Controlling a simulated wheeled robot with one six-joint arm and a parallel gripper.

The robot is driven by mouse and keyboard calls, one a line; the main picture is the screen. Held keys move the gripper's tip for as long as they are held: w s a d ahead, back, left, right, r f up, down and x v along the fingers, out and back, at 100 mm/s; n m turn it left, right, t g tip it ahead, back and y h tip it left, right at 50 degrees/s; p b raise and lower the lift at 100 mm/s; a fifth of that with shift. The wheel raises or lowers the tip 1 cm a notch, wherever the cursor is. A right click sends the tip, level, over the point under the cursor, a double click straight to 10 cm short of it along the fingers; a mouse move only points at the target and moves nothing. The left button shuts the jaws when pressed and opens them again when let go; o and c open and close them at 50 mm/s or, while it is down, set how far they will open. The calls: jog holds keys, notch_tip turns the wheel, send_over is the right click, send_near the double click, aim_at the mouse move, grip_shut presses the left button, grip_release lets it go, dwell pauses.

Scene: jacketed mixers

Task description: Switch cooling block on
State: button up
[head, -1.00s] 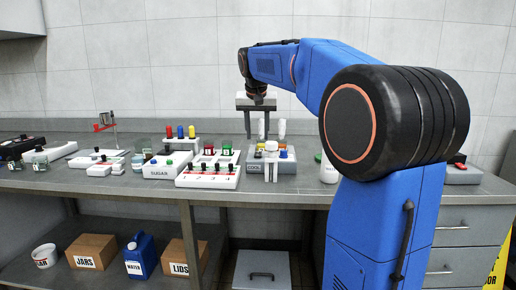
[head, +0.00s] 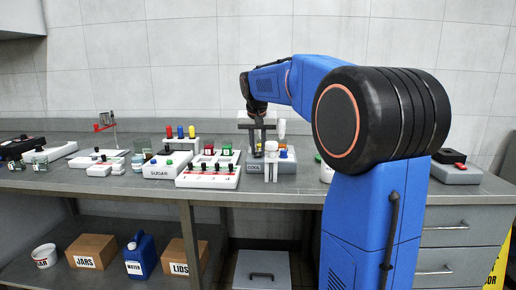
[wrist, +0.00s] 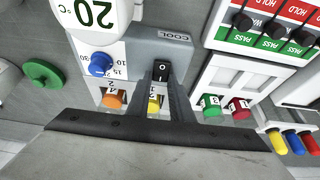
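The cooling block (head: 287,168) is a grey unit labelled COOL on the bench. In the wrist view, its white and grey top (wrist: 118,50) shows a blue knob (wrist: 101,64) with a number scale and a black rocker switch (wrist: 162,70) marked 0. Orange-topped and yellow-topped vials sit beside the switch. My gripper (head: 257,150) points down over the block. In the wrist view, my gripper (wrist: 160,78) has its two dark fingers apart, with the switch between or just beyond the tips. Nothing is held. Whether the tips touch the switch is unclear.
A rack with green and red caps (wrist: 222,90) and a HOLD/PASS panel (wrist: 270,25) are close to the right. A SUGAR unit (head: 165,170) stands further left on the bench.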

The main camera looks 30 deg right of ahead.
aim_at(258, 154)
grip_shut()
jog(key=shift+w+d+g, duration=0.1)
jog(key=shift+w+g, duration=0.05)
jog(key=shift+g, duration=0.15)
jog(key=shift+w+d+f+g+y, duration=0.1)
jog(key=shift+w+g+y, duration=0.05)
jog(key=shift+g+y, duration=0.4)
jog(key=shift+w+d+g+y, duration=0.1)
jog(key=shift+g+y, duration=0.35)
jog(key=shift+g, duration=0.1)
jog(key=o, duration=0.8)
grip_release()
jog(key=shift+o, duration=0.2)
notch_tip(258, 154, up, 17)
jog(key=s+a, duration=0.1)
jog(key=shift+s, duration=0.2)
